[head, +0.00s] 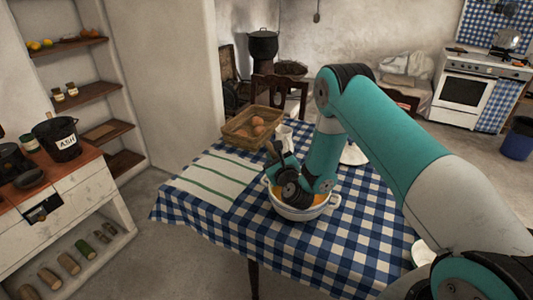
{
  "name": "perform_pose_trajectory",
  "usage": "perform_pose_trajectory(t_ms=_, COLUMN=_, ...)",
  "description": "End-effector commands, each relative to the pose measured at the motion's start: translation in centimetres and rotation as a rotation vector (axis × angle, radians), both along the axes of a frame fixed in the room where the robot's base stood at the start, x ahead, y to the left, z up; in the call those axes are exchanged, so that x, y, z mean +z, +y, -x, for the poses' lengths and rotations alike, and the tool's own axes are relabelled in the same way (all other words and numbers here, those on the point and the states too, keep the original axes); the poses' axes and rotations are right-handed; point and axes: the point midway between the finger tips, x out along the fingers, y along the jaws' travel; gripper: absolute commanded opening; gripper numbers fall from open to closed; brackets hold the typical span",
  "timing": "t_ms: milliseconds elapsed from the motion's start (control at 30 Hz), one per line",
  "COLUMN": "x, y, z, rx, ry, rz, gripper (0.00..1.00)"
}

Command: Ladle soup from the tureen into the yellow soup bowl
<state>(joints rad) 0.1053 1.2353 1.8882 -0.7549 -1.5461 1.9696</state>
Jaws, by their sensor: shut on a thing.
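The tureen (301,213) is a white pot with a dark rim line and side handles, standing on the checked table. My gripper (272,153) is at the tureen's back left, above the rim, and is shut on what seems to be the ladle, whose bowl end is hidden. No yellow soup bowl can be made out. A white dish (353,156) is partly hidden behind my arm, and another pale dish (422,252) shows at the right table edge.
A wicker basket (236,137) of brown round items stands at the back of the table. A white jug (284,138) is close behind my gripper. A green-striped cloth (212,180) lies flat at left. The front of the blue checked tablecloth (225,228) is clear.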

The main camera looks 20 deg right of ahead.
Motion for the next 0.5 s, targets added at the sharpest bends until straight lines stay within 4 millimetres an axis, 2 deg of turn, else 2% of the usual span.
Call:
perform_pose_trajectory(t_ms=33, x=1.0, y=-0.1, z=-0.1, rx=-0.002, ry=-0.003, rz=0.000, gripper=0.00)
perform_pose_trajectory(t_ms=500, x=5.7, y=-0.5, z=0.0, rx=-0.005, ry=-0.001, rz=-0.004, gripper=0.00)
